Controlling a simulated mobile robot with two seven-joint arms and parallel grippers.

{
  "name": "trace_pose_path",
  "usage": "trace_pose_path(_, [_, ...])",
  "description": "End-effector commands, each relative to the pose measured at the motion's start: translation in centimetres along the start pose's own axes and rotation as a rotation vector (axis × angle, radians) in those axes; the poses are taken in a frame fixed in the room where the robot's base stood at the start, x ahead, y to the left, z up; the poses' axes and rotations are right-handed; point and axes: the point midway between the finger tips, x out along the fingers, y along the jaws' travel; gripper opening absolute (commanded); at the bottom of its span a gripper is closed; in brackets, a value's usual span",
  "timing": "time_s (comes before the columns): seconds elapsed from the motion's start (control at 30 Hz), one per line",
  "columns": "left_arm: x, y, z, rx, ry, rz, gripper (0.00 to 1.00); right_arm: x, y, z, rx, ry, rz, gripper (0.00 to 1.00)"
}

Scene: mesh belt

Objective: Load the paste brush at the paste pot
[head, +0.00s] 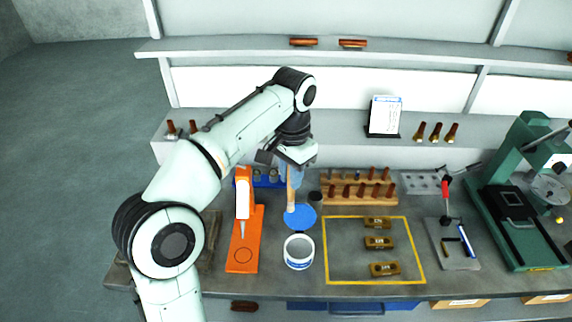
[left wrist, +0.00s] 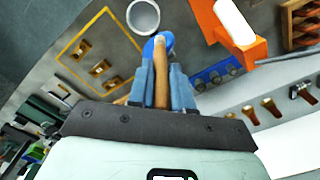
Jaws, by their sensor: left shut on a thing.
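My left gripper (head: 292,178) is shut on the paste brush (head: 291,196), gripping its wooden handle between blue fingers. The brush points down, and its pale tip appears over a flat blue disc (head: 301,217); I cannot tell whether they touch. In the left wrist view the brush handle (left wrist: 161,75) stands between the fingers, with the blue disc behind its tip. The white round paste pot (head: 299,260) stands just in front of the disc, open at the top, and apart from the brush. It also shows in the left wrist view (left wrist: 132,22). My right gripper is not in view.
An orange stand (head: 243,255) is left of the pot. A yellow-outlined area (head: 340,282) with three brass blocks is to the right. A wooden rack (head: 350,202) of several dark-handled pieces is behind it. A green press (head: 510,225) stands at far right.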

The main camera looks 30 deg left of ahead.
Motion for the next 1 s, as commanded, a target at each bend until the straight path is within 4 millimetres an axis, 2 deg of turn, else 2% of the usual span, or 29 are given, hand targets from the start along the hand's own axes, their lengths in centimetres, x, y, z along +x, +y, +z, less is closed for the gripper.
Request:
trace_pose_path(0.03, [1.6, 1.1, 0.1, 0.009, -0.009, 0.001, 0.00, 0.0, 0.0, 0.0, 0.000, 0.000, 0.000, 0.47])
trace_pose_path(0.1, [3.1, 2.0, 0.1, 0.010, -0.006, 0.000, 0.00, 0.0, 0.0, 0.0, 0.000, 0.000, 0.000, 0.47])
trace_pose_path(0.3, [5.8, 3.8, 0.4, 0.010, -0.002, 0.004, 0.00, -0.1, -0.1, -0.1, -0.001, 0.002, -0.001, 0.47])
trace_pose_path(0.67, [8.1, 4.2, 0.6, 0.010, -0.004, 0.006, 0.00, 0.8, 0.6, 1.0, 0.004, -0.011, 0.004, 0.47])
trace_pose_path(1.0, [11.7, 4.2, 0.7, 0.010, -0.006, 0.007, 0.00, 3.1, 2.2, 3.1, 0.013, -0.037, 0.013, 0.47])
